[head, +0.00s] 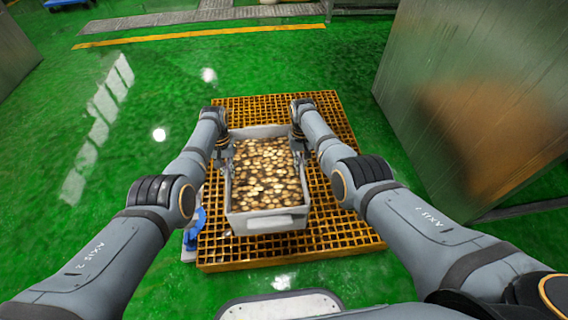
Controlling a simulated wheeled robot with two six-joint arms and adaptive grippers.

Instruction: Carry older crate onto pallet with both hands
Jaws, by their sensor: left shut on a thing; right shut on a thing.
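A light grey crate (265,222) full of small round golden-brown pieces is in the middle of the head view. It is over the yellow grid pallet (335,225); I cannot tell whether it rests on it or hangs just above. My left gripper (224,155) is shut on the crate's left side wall. My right gripper (299,150) is shut on the crate's right side wall. The fingertips are small and partly hidden by the wrists. The crate looks level.
A large metal cabinet or drum housing (470,100) stands at the right. A blue and white object (195,230) lies by the pallet's left edge, partly hidden by my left arm. The green floor (130,120) is clear at the left. A grey grating with yellow lines is at the back.

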